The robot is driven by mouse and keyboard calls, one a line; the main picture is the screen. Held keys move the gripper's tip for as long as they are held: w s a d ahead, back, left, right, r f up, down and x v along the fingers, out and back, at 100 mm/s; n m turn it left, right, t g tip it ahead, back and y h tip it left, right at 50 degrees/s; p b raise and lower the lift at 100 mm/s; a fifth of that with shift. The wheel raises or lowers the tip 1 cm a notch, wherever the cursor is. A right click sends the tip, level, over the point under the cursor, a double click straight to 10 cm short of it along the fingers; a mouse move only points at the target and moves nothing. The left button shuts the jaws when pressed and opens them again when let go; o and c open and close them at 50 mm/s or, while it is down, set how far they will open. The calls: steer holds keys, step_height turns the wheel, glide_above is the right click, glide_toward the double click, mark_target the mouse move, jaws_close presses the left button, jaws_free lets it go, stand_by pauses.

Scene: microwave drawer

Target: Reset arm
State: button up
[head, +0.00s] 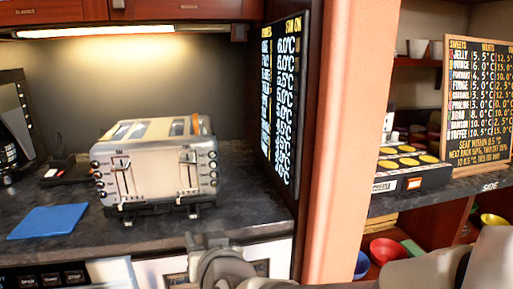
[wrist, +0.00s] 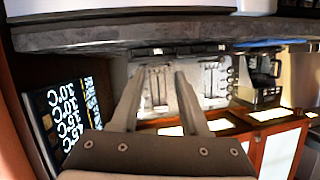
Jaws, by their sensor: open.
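My gripper (wrist: 157,76) shows in the wrist view with its two fingers apart and nothing between them. My grey arm crosses the lower right of the head view, with its end low in front of the counter. The wrist view is upside down. A silver toaster (head: 155,168) with a tan top stands on the dark counter (head: 245,190); it also shows beyond the fingers in the wrist view (wrist: 216,92). I cannot tell the exact distance from the fingertips to the toaster, but no contact is visible.
A blue mat (head: 47,222) lies left of the toaster. A black machine (head: 14,125) stands at the far left. An orange post (head: 335,140) separates the counter from shelves with bowls (head: 388,250) and a menu board (head: 478,105). A black temperature board (head: 283,100) hangs beside the post.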

steer(key=s+d+m+g+h, duration=0.15)
steer(key=s+d, duration=0.25)
steer(key=d, duration=0.4)
steer(key=s+d+f+g+h, duration=0.1)
steer(key=s+d+g+h, duration=0.15)
steer(key=s+d, duration=0.4)
steer(key=s+d+m+g+h, duration=0.1)
steer(key=s+d+g+h, duration=0.15)
steer(key=d, duration=0.65)
step_height(320, 180, up, 20)
steer(key=p, duration=2)
steer(key=shift+s+d+f+g+y, duration=0.25)
steer(key=shift+s+d+g+y, duration=0.1)
steer(key=shift+s+d+g, duration=0.1)
